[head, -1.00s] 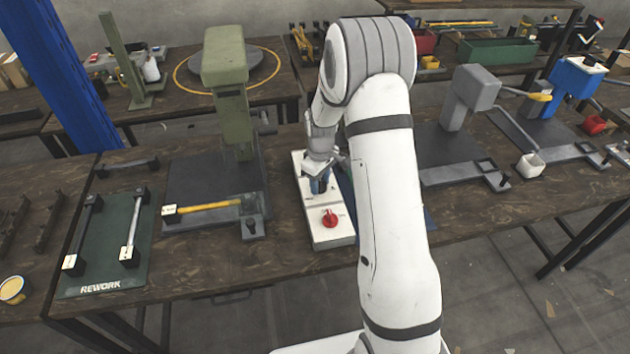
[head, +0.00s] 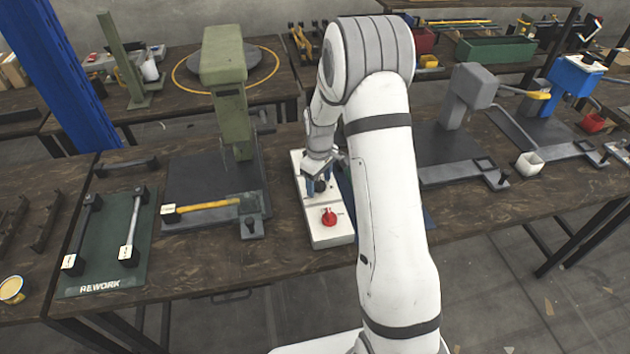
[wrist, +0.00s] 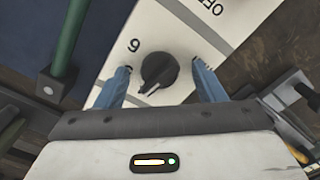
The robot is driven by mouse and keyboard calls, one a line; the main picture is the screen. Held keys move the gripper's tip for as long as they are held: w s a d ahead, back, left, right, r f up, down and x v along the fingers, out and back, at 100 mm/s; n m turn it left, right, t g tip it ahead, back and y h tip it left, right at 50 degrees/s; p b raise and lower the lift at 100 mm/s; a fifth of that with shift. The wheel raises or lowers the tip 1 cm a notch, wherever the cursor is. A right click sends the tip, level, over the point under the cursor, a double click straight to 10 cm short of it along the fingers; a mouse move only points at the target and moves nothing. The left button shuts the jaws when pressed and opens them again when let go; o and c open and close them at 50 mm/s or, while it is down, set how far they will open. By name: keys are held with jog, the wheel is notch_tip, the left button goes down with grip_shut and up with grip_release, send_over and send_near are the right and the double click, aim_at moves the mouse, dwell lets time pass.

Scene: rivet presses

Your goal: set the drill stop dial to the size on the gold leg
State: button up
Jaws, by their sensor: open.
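The black dial (wrist: 158,72) sits on the white panel (wrist: 215,35), which also shows in the head view (head: 328,236). My gripper (wrist: 160,71) is open, its two blue fingertips on either side of the dial, with gaps visible; in the head view my gripper (head: 319,187) is over the panel and covers the dial. A printed figure, 6 or 9, stands beside the dial; the other marks are hidden or cut off. The gold leg (head: 205,205) lies across the green press's base with a white tag (head: 169,209) at its left end, too small to read.
A red knob (head: 329,217) is on the near part of the panel. The green press (head: 232,115) stands left of it. A grey press (head: 466,95) and a blue press (head: 573,80) stand at right.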

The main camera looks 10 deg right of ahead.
aim_at(319, 181)
jog(key=shift+r, duration=0.1)
jog(key=shift+w+r, duration=0.1)
jog(key=shift+r, duration=0.15)
notch_tip(319, 181, up, 7)
jog(key=shift+r+b, duration=0.1)
jog(key=shift+b, duration=0.45)
jog(key=shift+c, duration=0.4)
